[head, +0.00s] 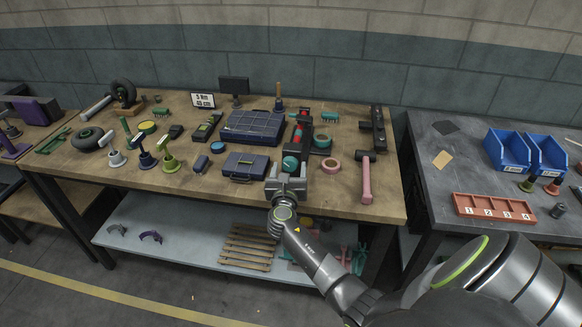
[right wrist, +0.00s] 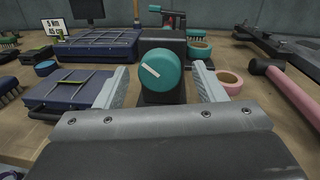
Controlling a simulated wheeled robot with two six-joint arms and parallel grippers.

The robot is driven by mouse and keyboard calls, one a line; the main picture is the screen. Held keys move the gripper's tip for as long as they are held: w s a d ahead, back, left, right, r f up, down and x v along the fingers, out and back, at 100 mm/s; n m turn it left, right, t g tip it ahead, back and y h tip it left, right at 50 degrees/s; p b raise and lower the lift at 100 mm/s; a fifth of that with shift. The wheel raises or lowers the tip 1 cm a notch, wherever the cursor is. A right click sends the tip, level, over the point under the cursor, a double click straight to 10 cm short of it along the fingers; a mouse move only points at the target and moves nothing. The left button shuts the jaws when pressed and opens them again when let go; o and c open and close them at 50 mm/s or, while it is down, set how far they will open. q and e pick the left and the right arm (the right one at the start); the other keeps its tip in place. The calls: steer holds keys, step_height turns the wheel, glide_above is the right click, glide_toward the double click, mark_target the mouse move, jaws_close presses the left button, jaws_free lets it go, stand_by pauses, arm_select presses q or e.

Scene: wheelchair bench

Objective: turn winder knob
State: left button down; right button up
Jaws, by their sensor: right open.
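The winder knob (right wrist: 162,71) is a round teal knob with a white bar mark, tilted from upper left to lower right. It sits on the front face of the dark winder block (right wrist: 163,43). The knob also shows in the head view (head: 290,163), at the near end of the winder on the wooden bench. My right gripper (head: 287,181) is just in front of the knob. In the right wrist view its two pale fingers (right wrist: 160,80) stand open, one on each side of the knob, with gaps between. My left gripper is out of view.
A blue case (head: 245,166) lies left of the winder. A pink tape roll (head: 331,166) and a pink-handled tool (head: 367,180) lie to the right. A teal tape roll (head: 322,141) is close beside the winder. The bench's front edge (head: 230,204) runs below my gripper.

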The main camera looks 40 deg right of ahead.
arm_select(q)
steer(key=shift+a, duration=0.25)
arm_select(e)
steer(key=shift+a, duration=0.1)
steer(key=c, duration=1)
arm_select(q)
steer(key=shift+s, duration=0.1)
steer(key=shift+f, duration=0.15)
